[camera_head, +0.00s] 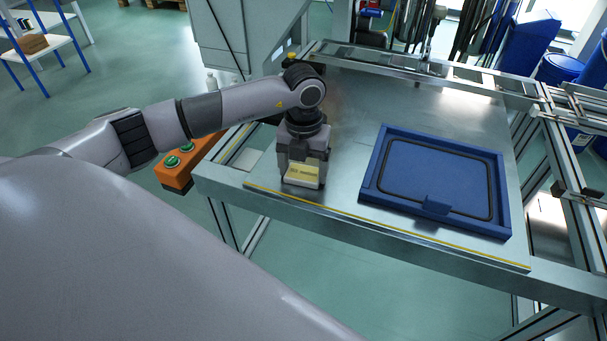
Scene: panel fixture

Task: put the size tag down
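The size tag (304,170) is a small pale piece with a yellow label, low at the front left of the metal table. My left gripper (303,178) points down over the table, and its fingers are around the tag, seemingly shut on it. Whether the tag touches the table top is hard to tell. My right gripper is not in view.
A blue panel fixture (378,178) with a black seal outline lies on the metal table (340,200), right of my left gripper. An orange box with green buttons (173,175) is at the table's left edge. A metal rail (410,65) runs along the back.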

